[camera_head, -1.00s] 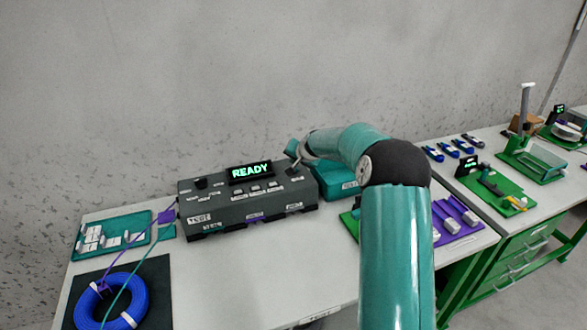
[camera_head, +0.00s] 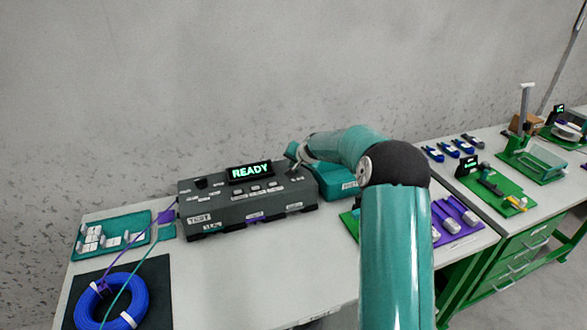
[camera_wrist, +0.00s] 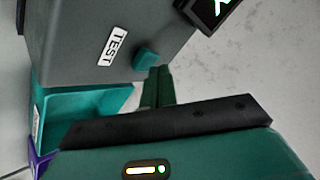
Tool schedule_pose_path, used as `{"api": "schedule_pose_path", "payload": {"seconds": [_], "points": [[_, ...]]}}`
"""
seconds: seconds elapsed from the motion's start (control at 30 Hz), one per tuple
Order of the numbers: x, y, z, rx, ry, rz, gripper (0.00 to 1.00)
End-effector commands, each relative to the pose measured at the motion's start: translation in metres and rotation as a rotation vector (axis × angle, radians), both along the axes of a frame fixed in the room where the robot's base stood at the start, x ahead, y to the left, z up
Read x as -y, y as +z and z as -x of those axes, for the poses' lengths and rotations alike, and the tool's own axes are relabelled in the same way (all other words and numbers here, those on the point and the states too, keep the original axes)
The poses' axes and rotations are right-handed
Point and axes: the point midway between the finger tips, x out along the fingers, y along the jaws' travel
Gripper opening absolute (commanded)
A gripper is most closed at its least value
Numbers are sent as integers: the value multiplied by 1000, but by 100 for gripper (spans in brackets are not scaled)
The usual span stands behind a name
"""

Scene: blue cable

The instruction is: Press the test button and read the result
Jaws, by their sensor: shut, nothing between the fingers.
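The grey tester box (camera_head: 245,210) stands on the white bench in the head view, its display (camera_head: 250,171) reading "READY" in green. In the wrist view, the box's grey face (camera_wrist: 95,30) carries a white "TEST" label (camera_wrist: 113,47) and a teal button (camera_wrist: 147,57) beside it. My gripper (camera_wrist: 157,75) is shut and empty, its fingertips just below the button in that view. I cannot tell whether they touch it. In the head view my gripper (camera_head: 294,156) is small, at the box's right end, and its fingertips are hard to make out.
A blue cable coil (camera_head: 140,300) lies on a dark mat at the left, with leads running to the box. A teal tray (camera_head: 338,182) stands right of the box. Green and purple fixtures (camera_head: 450,218) lie further right. The bench front is clear.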

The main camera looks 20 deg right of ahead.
Motion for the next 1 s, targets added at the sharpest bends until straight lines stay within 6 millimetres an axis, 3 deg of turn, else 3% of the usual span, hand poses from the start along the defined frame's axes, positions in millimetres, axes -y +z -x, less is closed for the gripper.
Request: {"api": "schedule_pose_path", "payload": {"seconds": [1.0], "points": [[0,-9,0,0,0,0,0]]}}
